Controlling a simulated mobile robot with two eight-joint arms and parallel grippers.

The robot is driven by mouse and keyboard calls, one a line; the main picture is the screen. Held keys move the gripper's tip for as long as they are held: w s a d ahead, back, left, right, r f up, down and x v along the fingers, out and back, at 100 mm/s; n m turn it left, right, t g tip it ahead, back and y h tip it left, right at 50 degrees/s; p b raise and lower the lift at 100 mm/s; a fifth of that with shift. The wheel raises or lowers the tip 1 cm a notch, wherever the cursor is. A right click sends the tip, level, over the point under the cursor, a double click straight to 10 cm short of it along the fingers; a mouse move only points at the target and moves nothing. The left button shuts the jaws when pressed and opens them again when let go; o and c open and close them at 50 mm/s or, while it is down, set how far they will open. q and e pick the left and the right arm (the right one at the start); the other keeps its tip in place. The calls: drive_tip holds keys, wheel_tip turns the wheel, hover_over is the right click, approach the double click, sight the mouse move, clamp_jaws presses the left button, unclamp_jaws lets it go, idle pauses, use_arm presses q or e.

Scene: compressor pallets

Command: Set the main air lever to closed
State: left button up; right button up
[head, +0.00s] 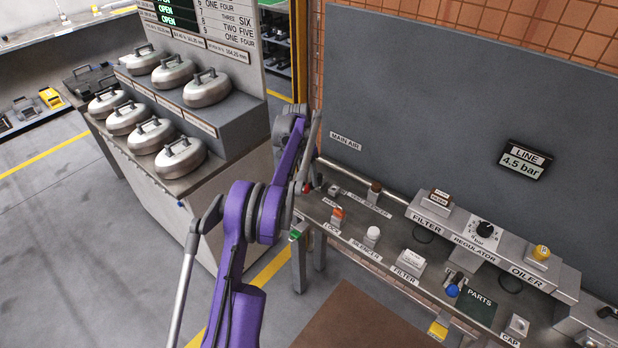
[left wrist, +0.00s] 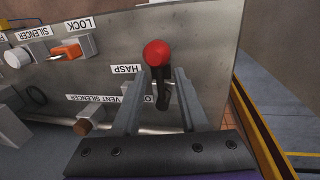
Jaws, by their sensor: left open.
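The main air lever, black with a red ball knob, shows in the left wrist view (left wrist: 157,53). Its red end shows small in the head view (head: 307,188), below the MAIN AIR label (head: 345,141). The lever is partly hidden by my arm there. My left gripper (left wrist: 160,82) is open, with one finger on each side of the lever. I cannot tell whether either finger touches it. In the head view the left gripper (head: 306,179) is at the left end of the bench. The right gripper is not in view.
An orange lock (head: 338,213), a white silencer (head: 373,234) and a brown-topped vent silencer (head: 374,188) sit on the bench close to the gripper. The line display (head: 525,160) reads 4.5 bar. A stand with several metal domes (head: 181,157) is left of my arm.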

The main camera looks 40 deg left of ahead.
use_arm(q)
wheel_tip(320, 180, up, 11)
drive_tip(key=a+p, duration=0.1)
drive_tip(key=a, duration=0.1)
drive_tip(key=shift+f, duration=0.2)
idle(0.4)
